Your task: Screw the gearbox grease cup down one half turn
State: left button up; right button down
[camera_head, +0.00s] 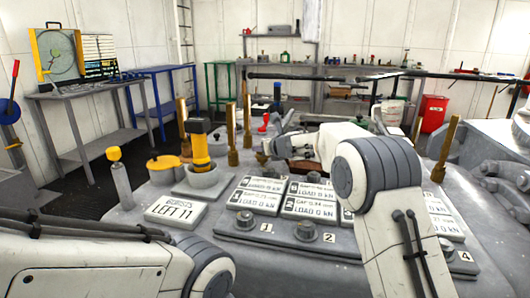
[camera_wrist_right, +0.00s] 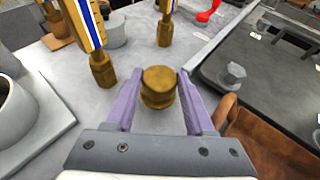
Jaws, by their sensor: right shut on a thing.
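The grease cup (camera_wrist_right: 158,84) is a round brass knob standing on the grey deck in the right wrist view. My right gripper (camera_wrist_right: 155,90) has its two purple fingers on either side of the cup and is shut on it. In the head view my right gripper (camera_head: 268,150) reaches in from the right, low over the deck behind the display plates. The cup is small and mostly hidden there. My left arm shows at the lower left of the head view; its gripper is out of view.
Brass posts (camera_head: 232,135) stand close to the right gripper. A yellow-and-black cylinder (camera_head: 200,150) stands in a grey cup to the left. Display plates (camera_head: 310,200) and numbered knobs (camera_head: 306,230) cover the front deck. A brown part (camera_wrist_right: 245,140) lies right of the fingers.

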jog(key=shift+a+m+h, duration=0.3)
jog(key=shift+m+h, duration=0.7)
jog(key=shift+h, duration=0.2)
jog(key=shift+a+r+m+t+h+p, duration=0.1)
jog(key=shift+m+t+h+p, duration=0.1)
jog(key=shift+m+h+p, duration=0.25)
jog(key=shift+a+r+m+t+h+p, duration=0.1)
jog(key=shift+m+t+h+p, duration=0.1)
jog(key=shift+m+h, duration=0.3)
jog(key=m+h+p, duration=0.2)
jog(key=p, duration=0.1)
jog(key=m+h+p, duration=0.1)
jog(key=h+p, duration=0.1)
jog(key=p, duration=0.2)
jog(key=m+g+h+p, duration=0.1)
jog(key=m+h+p, duration=0.1)
jog(key=h+p, duration=0.1)
jog(key=shift+w+a+r+m+p, duration=0.1)
jog(key=shift+a+r+m+p, duration=0.2)
jog(key=shift+p, duration=0.25)
jog(key=shift+d+f+m+g+h+p, duration=0.1)
jog(key=shift+f+m+g+h+p, duration=0.25)
jog(key=shift+p, duration=0.45)
jog(key=shift+r, duration=0.1)
jog(key=c, duration=0.5)
grip_release()
jog(key=v, duration=1)
jog(key=shift+s, duration=0.25)
